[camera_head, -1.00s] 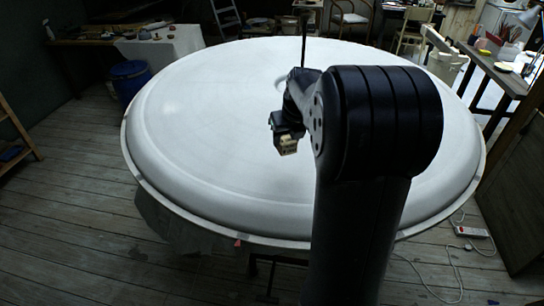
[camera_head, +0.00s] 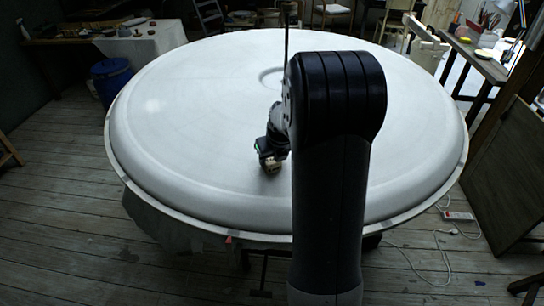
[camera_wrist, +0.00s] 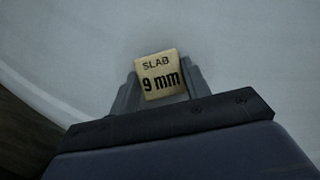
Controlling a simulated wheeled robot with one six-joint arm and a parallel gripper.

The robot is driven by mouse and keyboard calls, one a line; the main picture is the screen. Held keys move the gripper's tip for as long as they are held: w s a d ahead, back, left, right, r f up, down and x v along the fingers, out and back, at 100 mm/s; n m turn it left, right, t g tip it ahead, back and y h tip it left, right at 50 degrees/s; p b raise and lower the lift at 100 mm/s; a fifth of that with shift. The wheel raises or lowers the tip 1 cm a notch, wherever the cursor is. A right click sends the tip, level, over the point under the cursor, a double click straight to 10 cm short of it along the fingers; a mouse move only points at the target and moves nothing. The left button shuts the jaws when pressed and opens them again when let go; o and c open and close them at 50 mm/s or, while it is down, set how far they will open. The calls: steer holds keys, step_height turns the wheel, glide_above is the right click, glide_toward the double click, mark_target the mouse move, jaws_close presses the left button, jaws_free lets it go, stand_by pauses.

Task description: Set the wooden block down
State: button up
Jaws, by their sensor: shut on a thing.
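The wooden block (camera_wrist: 159,74) is small and pale, with "SLAB 9 mm" printed on the face seen in the wrist view. My gripper (camera_wrist: 160,82) is shut on it, with one grey finger on each side. In the head view the block (camera_head: 271,165) shows at the tip of my gripper (camera_head: 269,158), low over the near middle of the big round white plaster disc (camera_head: 180,140). I cannot tell whether the block touches the disc. My arm hides part of the disc to the right.
The disc has a raised rounded rim and a shallow ring (camera_head: 268,74) near its middle. Most of its surface is clear. A blue barrel (camera_head: 111,80) stands at the left, and a white power strip (camera_head: 458,215) lies on the floor at the right.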

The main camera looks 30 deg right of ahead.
steer(key=shift+f, duration=0.15)
steer(key=o, duration=1)
steer(key=v, duration=1.2)
steer(key=shift+r, duration=0.25)
